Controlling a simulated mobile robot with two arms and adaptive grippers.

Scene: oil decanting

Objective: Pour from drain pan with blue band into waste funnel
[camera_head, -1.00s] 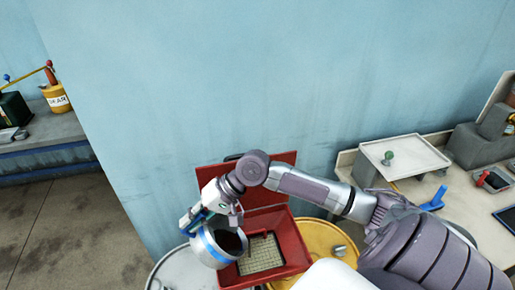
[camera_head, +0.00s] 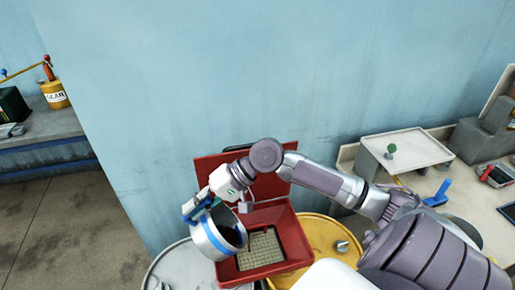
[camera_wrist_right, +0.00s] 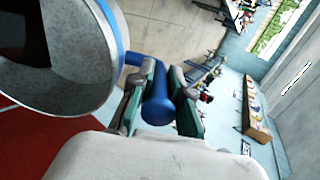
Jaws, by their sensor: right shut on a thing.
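The drain pan with the blue band (camera_head: 207,243) is a grey metal pan with dark liquid inside. My right gripper (camera_head: 199,208) is shut on its blue handle; in the right wrist view the gripper (camera_wrist_right: 160,100) closes on the blue handle (camera_wrist_right: 157,108) from both sides. The pan is tilted, its mouth facing right over the left edge of the waste funnel (camera_head: 300,243), a red open box with a mesh floor and a raised lid. I see no stream of liquid. The pan also fills the upper left of the right wrist view (camera_wrist_right: 75,88). My left gripper is not in view.
The funnel sits on a yellow drum (camera_head: 325,232), with a grey-white drum (camera_head: 165,268) beside it on the left. A blue wall stands close behind. A workbench (camera_head: 470,225) is at right; a bench with a yellow gear oil can (camera_head: 54,95) is at far left.

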